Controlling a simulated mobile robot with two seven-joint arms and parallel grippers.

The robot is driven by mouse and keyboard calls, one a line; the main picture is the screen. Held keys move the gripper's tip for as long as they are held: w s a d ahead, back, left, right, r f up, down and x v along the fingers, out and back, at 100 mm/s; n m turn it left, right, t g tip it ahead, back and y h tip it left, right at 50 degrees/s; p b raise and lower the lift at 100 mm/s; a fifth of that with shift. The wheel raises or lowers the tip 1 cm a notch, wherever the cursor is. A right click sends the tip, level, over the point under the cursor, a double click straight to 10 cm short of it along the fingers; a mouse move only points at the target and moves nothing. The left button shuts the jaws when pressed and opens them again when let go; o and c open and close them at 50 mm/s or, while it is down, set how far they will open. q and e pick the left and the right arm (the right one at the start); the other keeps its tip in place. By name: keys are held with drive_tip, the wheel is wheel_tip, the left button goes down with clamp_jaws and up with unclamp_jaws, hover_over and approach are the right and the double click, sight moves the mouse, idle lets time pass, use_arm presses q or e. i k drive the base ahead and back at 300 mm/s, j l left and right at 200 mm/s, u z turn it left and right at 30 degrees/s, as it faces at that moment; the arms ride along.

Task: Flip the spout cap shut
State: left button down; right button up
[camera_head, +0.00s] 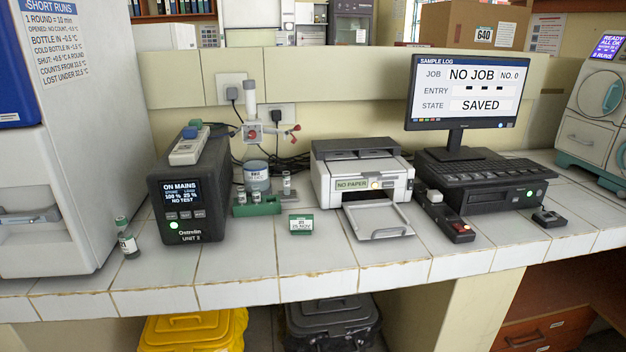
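A bottle-top dispenser (252,132) with a white plunger column stands at the back of the bench, above a jar with a blue label (257,178). A thin spout arm with a small red piece (294,129) reaches out to its right. The piece may be the spout cap, but it is too small to tell whether it is open or shut. Neither of my grippers is in view.
A green rack (257,209) with small vials stands in front of the jar. The Ostrellin unit (189,190) is to the left and a printer (362,170) to the right. A small vial (127,240) stands at far left. The front bench edge is clear.

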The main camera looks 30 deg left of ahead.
sight(296, 128)
drive_tip(key=u, duration=1.45)
